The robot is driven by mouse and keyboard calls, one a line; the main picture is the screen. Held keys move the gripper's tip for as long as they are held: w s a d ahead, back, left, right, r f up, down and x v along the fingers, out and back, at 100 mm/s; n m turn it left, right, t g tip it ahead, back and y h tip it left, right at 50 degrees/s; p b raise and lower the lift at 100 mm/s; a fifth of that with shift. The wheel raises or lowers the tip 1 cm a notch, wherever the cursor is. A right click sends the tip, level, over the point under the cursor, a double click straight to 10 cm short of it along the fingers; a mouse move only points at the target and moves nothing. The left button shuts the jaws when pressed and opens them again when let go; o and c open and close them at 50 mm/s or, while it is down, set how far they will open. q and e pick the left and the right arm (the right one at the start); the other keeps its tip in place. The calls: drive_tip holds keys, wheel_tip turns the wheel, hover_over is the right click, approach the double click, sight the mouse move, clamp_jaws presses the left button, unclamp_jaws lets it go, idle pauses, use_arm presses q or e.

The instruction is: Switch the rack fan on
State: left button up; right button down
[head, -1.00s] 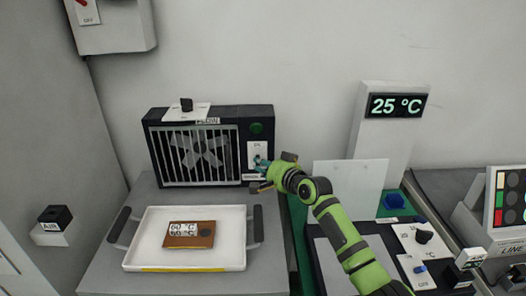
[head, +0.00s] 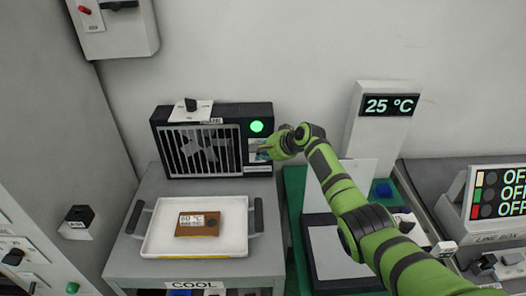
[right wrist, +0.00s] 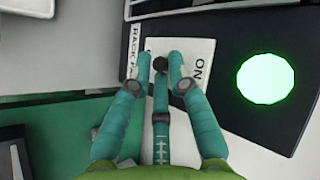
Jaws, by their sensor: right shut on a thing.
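The rack fan (head: 190,158) is a dark box with a white grille, standing at the back of the grey rack top. Its round lamp (head: 256,127) glows bright green, and the lamp also fills the right of the right wrist view (right wrist: 266,80). My right gripper (head: 264,149) is at this plate. In the right wrist view its teal fingers (right wrist: 162,62) are shut on the dark switch lever (right wrist: 181,66), near the ON mark. The fingers hide part of the lever. My left gripper is not in view.
A white tray (head: 160,247) with a brown block (head: 186,231) stands before the fan. A knob plate (head: 180,112) lies on the fan's top. A 25 °C display (head: 390,105) and a green-edged board (head: 293,190) are to the right.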

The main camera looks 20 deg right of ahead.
drive_tip(key=shift+a+r, duration=0.15)
drive_tip(key=shift+a, duration=0.05)
drive_tip(key=c, duration=1.3)
unclamp_jaws()
drive_tip(key=shift+w, duration=0.1)
drive_tip(key=shift+o, duration=0.2)
drive_tip(key=v, duration=1.2)
